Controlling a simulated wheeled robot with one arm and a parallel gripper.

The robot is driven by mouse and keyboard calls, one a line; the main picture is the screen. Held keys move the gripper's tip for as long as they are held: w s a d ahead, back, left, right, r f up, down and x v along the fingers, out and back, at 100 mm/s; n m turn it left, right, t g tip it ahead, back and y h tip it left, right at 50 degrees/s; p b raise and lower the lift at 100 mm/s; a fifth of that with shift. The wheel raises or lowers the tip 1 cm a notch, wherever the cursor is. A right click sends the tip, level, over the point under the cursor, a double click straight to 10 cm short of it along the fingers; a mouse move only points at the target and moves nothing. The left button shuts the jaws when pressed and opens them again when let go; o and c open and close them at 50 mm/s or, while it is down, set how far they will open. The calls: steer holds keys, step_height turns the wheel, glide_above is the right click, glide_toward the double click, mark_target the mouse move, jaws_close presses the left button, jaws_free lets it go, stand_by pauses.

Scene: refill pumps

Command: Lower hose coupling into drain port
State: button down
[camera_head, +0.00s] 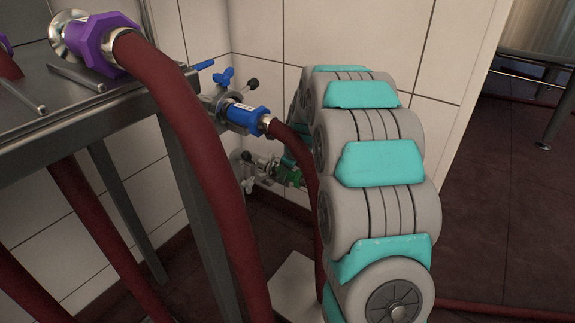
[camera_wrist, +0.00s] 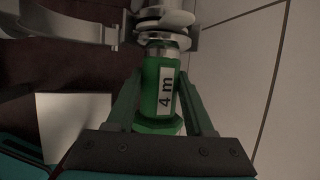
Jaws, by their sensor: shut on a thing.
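The green hose coupling (camera_wrist: 151,85), with a white "4 m" label, lies between the two fingers of my gripper (camera_wrist: 160,92) in the wrist view. My gripper is shut on it. The coupling's silver end points at a metal flanged fitting (camera_wrist: 165,20); I cannot tell whether they are locked together or only close. In the head view the green coupling (camera_head: 292,178) shows low by the wall, beside a lower metal wall fitting (camera_head: 262,165). My arm hides most of the gripper there. I cannot tell which fitting is the drain port.
A blue coupling (camera_head: 246,116) with a red hose sits on the upper wall valve. A purple coupling (camera_head: 92,42) with a thick red hose stands at the steel table (camera_head: 120,98) on the left. A white slab (camera_head: 293,283) lies on the floor below.

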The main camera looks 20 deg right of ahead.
mark_target(292, 179)
steer(key=shift+f, duration=0.2)
steer(key=shift+f+p, duration=0.2)
steer(key=shift+p, duration=0.25)
stand_by(0.5)
steer(key=shift+c, duration=1)
jaws_free()
steer(key=p+v, duration=0.1)
steer(key=v, duration=0.6)
steer(key=shift+s+r, duration=0.2)
steer(key=shift+r, duration=0.1)
